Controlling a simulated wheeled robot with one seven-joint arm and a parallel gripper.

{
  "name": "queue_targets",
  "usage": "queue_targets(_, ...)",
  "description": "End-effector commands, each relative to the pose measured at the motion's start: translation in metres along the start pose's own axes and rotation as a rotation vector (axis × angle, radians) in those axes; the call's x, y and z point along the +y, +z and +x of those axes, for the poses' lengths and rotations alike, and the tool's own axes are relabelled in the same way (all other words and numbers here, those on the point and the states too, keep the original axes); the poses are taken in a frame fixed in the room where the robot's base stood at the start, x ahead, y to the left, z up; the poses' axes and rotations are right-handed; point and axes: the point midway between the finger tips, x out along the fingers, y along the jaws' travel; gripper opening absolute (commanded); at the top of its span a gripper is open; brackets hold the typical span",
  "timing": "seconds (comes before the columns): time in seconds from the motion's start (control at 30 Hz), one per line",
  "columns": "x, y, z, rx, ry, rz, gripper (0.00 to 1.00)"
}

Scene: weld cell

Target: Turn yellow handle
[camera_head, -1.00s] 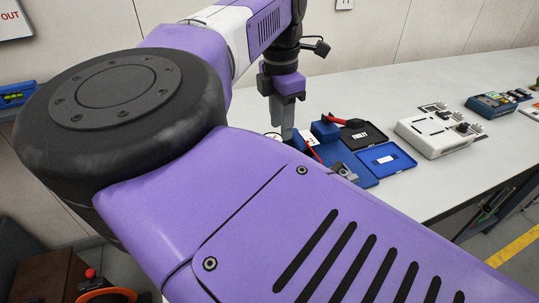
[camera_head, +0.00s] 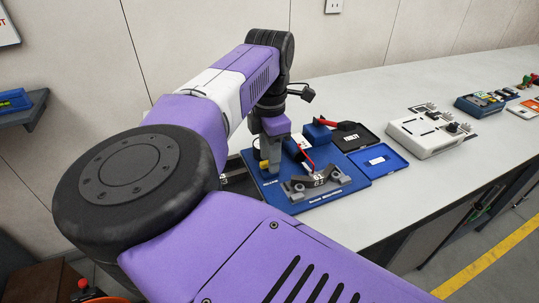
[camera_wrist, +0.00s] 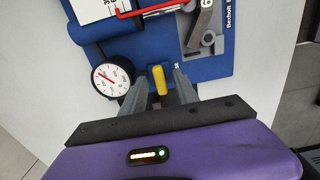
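The yellow handle (camera_wrist: 159,79) sits at the near edge of a blue fixture board (camera_wrist: 208,68) in the wrist view. My gripper (camera_wrist: 160,73) is open, with one grey finger on each side of the handle. Gaps show between the handle and both fingers. In the head view, my gripper (camera_head: 272,162) points down over the left part of the board (camera_head: 350,185), and a small bit of the yellow handle (camera_head: 263,165) shows beside it. Most of the handle is hidden there.
A round dial gauge (camera_wrist: 112,80) stands left of the handle. A grey clamped part (camera_head: 315,182) and red tubing (camera_head: 305,153) are on the board. A black tray (camera_head: 352,136) and a blue tray (camera_head: 378,160) lie to its right. A white device (camera_head: 430,134) stands farther along the bench.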

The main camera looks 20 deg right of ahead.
Motion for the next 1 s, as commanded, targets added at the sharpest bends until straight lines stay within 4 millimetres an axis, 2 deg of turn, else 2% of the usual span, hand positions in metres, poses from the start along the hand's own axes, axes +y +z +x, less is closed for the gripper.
queue_targets(0.07, 0.0000, 0.0000, -0.0001, 0.000, 0.000, 0.000, 0.36)
queue_targets(0.1, 0.0000, 0.0000, -0.0002, 0.000, 0.000, 0.000, 0.32)
queue_targets(0.27, 0.0000, 0.0000, -0.0003, 0.000, 0.000, 0.000, 0.01)
queue_targets(0.67, 0.0000, 0.0000, -0.0008, 0.000, 0.000, -0.026, 0.00)
queue_targets(1.0, 0.0008, -0.0004, -0.0019, 0.001, 0.000, -0.226, 0.00)
